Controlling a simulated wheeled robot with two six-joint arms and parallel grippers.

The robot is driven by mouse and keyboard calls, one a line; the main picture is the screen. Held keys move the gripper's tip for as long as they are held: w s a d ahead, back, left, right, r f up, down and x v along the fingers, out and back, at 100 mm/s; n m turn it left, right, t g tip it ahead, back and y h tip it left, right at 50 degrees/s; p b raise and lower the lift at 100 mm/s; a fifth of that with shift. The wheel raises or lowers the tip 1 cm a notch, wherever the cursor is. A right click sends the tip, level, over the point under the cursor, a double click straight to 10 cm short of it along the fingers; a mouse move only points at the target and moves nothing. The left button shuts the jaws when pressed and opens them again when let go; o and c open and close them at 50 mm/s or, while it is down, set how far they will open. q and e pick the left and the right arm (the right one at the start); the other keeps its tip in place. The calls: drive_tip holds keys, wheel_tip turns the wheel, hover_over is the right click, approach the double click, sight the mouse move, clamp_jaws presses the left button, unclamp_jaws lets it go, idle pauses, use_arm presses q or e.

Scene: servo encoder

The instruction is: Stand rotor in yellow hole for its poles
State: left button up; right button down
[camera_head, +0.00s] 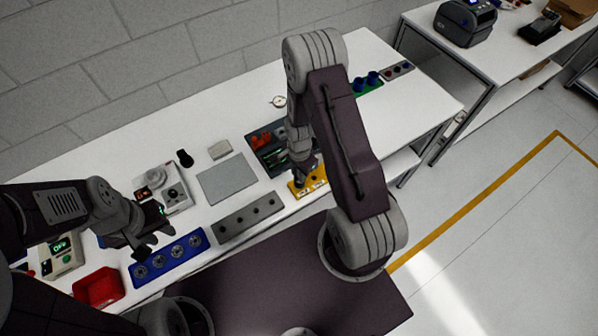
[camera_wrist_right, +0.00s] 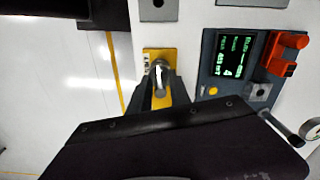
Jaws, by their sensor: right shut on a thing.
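The yellow block (camera_head: 318,184) with white labels lies near the table's front edge in the head view. It also shows in the right wrist view (camera_wrist_right: 172,54). My right gripper (camera_head: 304,176) is right over this block. In the right wrist view my right gripper (camera_wrist_right: 162,92) is shut on a grey metal rotor (camera_wrist_right: 160,69). The rotor is over the yellow block; whether its lower end is in a hole is hidden. My left gripper (camera_head: 150,240) is open and empty above the blue rack (camera_head: 168,257), which holds several round metal parts.
A grey block with holes (camera_head: 248,217) and a grey plate (camera_head: 227,179) lie left of the yellow block. A dark tester with screen and orange clamp (camera_wrist_right: 236,60) is close beside it. A red bin (camera_head: 99,287) stands at the left front. A green block with blue parts (camera_head: 367,86) is farther right.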

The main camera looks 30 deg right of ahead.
drive_tip(key=shift+f, duration=0.2)
idle(0.3)
drive_tip(key=shift+f+b, duration=0.6)
drive_tip(key=shift+f, duration=0.05)
drive_tip(key=c, duration=1.1)
unclamp_jaws()
drive_tip(key=shift+o, duration=0.2)
drive_tip(key=shift+o, duration=1.3)
